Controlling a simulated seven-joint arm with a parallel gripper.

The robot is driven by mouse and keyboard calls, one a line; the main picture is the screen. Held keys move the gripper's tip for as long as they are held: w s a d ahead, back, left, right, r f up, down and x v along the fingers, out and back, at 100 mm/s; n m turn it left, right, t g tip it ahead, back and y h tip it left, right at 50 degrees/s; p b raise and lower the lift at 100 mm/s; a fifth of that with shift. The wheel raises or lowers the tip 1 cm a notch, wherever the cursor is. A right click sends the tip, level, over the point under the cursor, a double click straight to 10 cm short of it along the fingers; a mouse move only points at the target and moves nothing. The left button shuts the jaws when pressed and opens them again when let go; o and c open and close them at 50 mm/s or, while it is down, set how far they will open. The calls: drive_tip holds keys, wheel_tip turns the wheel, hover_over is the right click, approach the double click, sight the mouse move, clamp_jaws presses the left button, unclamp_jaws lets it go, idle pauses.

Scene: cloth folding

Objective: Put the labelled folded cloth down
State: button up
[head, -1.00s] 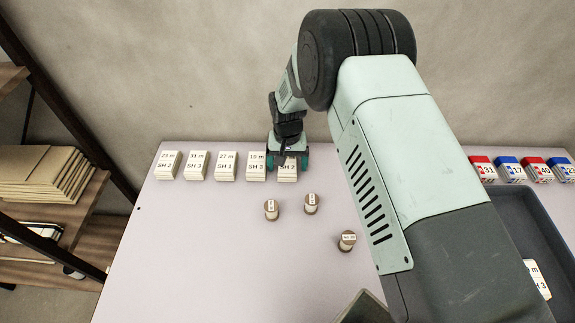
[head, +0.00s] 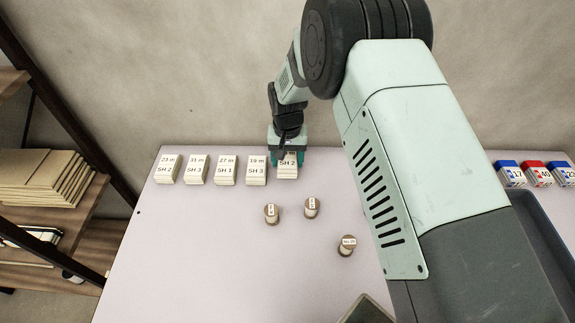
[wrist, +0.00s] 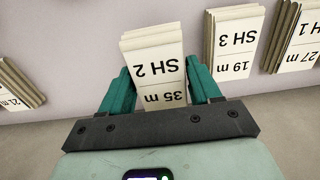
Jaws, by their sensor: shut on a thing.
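The cream folded cloth (wrist: 155,72) labelled "35 m SH 2" is between the two teal fingers of my gripper (wrist: 157,88) in the wrist view. In the head view the same cloth (head: 287,171) is at the right end of a row at the table's back edge, its upper label line covered by my gripper (head: 288,157). The fingers are shut on its two sides. Whether its underside touches the table (head: 200,240) I cannot tell.
Several labelled folded cloths stand left of it, the nearest "19 m SH 3" (head: 256,170), with a small gap. A "21 m" cloth (wrist: 20,88) is on the other side. Three spools, one here (head: 272,214), stand in front. A grey tray (head: 535,235) is at the right.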

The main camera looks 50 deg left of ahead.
sight(288, 158)
wheel_tip(288, 158, up, 6)
drive_tip(key=shift+r, duration=0.25)
drive_tip(key=w+d+m, duration=0.9)
drive_tip(key=w+d, duration=1.2)
drive_tip(key=d, duration=0.5)
drive_tip(key=w+d+m, duration=0.2)
drive_tip(key=d+m, duration=0.2)
drive_tip(key=d, duration=1)
drive_tip(key=w+d+m, duration=0.2)
drive_tip(key=d+m, duration=0.3)
drive_tip(key=d, duration=0.8)
drive_tip(key=f, duration=0.3)
drive_tip(key=d+f, duration=0.1)
drive_tip(key=f, duration=0.1)
drive_tip(key=shift+s+f, duration=0.15)
drive_tip(key=shift+s, duration=0.05)
drive_tip(key=shift+f, duration=2.05)
